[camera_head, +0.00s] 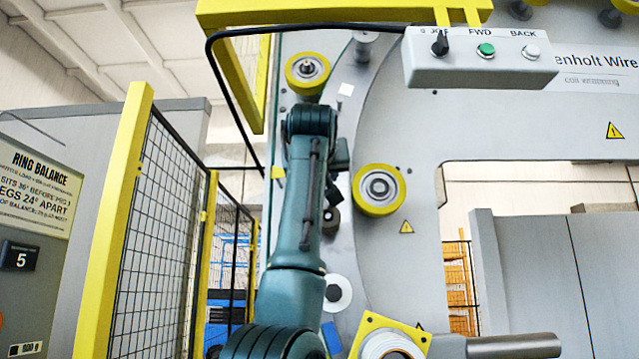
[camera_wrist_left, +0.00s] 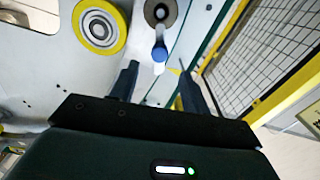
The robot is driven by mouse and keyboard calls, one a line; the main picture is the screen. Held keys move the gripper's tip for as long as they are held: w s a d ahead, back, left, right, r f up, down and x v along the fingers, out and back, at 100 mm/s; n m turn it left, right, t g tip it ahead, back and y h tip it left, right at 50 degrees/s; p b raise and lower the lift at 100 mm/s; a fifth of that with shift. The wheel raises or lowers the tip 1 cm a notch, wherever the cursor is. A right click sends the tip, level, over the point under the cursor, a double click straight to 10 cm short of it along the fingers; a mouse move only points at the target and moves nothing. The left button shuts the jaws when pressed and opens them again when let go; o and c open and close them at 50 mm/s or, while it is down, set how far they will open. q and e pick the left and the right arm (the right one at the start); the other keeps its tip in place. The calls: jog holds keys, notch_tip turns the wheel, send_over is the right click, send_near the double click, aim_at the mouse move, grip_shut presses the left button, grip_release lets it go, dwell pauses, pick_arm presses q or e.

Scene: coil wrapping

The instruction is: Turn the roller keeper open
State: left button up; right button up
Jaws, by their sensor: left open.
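A small lever with a blue rounded end (camera_wrist_left: 159,51) sticks out below a dark round hub (camera_wrist_left: 160,12) on the grey machine plate in the left wrist view. I take this to be the roller keeper. My left gripper (camera_wrist_left: 160,70) is open. Its two dark fingers stand on either side of the blue end, with a gap on both sides; I cannot tell whether they reach its depth. In the head view my left arm covers most of this spot. A yellow-rimmed roller (camera_wrist_left: 99,27) is beside the hub and also shows in the head view (camera_head: 379,190). My right gripper is not in view.
A yellow-framed mesh fence (camera_head: 160,215) stands left of my arm. Another yellow roller (camera_head: 307,72) is higher on the plate. A control box (camera_head: 480,62) with a black cable hangs at upper right. A yellow square flange (camera_head: 392,338) and metal cylinder (camera_head: 515,346) are low down.

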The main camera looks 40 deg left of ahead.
pick_arm(q)
jog(key=p+x, duration=0.3)
jog(key=x, duration=0.5)
jog(key=shift+w+a, duration=0.15)
jog(key=shift+w, duration=0.05)
grip_shut()
